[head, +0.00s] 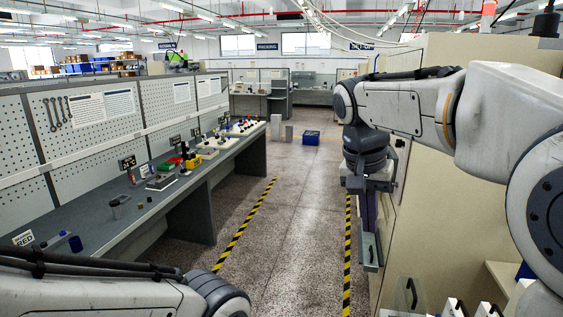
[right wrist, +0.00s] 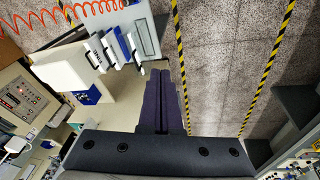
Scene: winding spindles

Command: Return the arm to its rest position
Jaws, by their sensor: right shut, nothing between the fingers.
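My right arm reaches in from the right in the head view and bends down at the wrist. My right gripper (head: 371,252) hangs above the floor beside the beige cabinet, pointing down. In the right wrist view its dark fingers (right wrist: 160,100) lie together, shut with nothing between them. Part of my left arm crosses the lower left corner of the head view. My left gripper is out of the picture.
A long grey workbench (head: 122,222) with a pegboard and small items stands at the left. The beige cabinet (head: 445,190) stands close at the right. The aisle floor (head: 295,235) between yellow-black stripes is clear. A blue box (head: 311,137) sits farther back.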

